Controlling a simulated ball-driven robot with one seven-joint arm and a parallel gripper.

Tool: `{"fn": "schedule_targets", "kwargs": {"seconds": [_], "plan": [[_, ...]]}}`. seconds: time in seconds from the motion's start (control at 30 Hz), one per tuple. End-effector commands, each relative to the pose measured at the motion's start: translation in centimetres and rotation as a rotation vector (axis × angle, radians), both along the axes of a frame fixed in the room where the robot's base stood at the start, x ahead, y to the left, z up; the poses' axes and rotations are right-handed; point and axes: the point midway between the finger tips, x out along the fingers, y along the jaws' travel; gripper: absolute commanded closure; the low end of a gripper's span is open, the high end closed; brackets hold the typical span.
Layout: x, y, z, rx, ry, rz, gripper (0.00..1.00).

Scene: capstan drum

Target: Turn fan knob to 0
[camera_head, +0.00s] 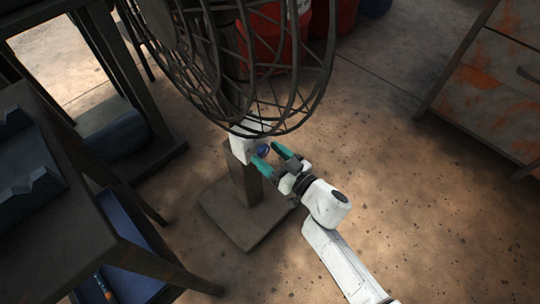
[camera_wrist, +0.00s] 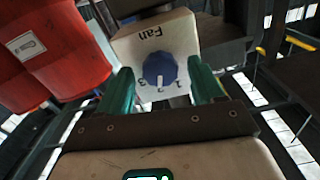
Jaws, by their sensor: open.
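The blue fan knob (camera_wrist: 160,68) is on the face of a white box (camera_wrist: 122,48) marked "Fan", which looks upside down in the wrist view. A white mark on the knob points down in that view, toward small numbers; I cannot tell which number it meets. In the wrist view my gripper (camera_wrist: 161,82) has one finger on each side of the knob, with visible gaps.
The fan cage (camera_head: 290,75) hangs just above my gripper, and the fan's square base (camera_head: 245,222) lies below. Red buckets (camera_head: 267,38) stand behind the fan. A dark table (camera_head: 75,190) is at left and a rusty cabinet (camera_head: 490,90) at right. Floor at right is clear.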

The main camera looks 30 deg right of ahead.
Motion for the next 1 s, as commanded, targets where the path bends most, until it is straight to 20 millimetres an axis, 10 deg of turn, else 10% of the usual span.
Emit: {"fn": "schedule_targets", "kwargs": {"seconds": [0.2, 0.77, 1.0], "plan": [[0.0, 0.0, 0.02, 0.0, 0.0, 0.0, 0.35], [-0.01, -0.02, 0.03, 0.0, 0.0, 0.0, 0.89], [-0.02, -0.03, 0.06, -0.018, -0.006, -0.001, 0.89]]}}
